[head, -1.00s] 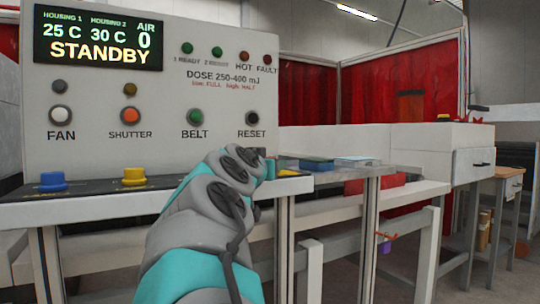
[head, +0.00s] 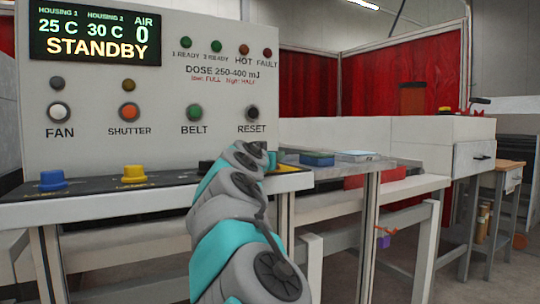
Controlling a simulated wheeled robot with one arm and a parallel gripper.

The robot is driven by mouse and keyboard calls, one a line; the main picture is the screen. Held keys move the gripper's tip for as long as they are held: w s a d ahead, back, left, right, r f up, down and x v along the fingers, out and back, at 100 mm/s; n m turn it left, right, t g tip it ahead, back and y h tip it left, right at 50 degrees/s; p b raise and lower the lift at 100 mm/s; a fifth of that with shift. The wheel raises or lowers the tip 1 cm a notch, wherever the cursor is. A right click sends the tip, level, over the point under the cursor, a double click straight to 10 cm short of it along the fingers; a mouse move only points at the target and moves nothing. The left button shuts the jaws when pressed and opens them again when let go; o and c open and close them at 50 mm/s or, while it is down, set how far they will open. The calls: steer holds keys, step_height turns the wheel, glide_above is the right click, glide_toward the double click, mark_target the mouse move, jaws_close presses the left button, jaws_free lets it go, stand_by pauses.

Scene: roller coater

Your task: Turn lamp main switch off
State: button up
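The control panel (head: 85,160) stands at the left, and its display (head: 96,37) reads STANDBY, 25 C, 30 C and AIR 0. On the sloped ledge below are a blue knob (head: 53,180) and a yellow knob (head: 134,174). A yellow patch (head: 287,168) shows at the ledge's right end, partly behind my arm. I cannot tell which control is the lamp main switch; no label for it is readable. My grey and teal arm reaches up to the ledge's right part, below the RESET button (head: 252,113). My gripper is hidden beyond the arm links.
FAN (head: 58,112), SHUTTER (head: 129,111) and BELT (head: 194,112) buttons line the panel. A blue flat item (head: 317,159) and a pale one (head: 357,156) lie on the table to the right. Red curtains (head: 400,75) hang behind. A wooden bench (head: 497,168) stands far right.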

steer(key=shift+c, duration=0.3)
jaws_close()
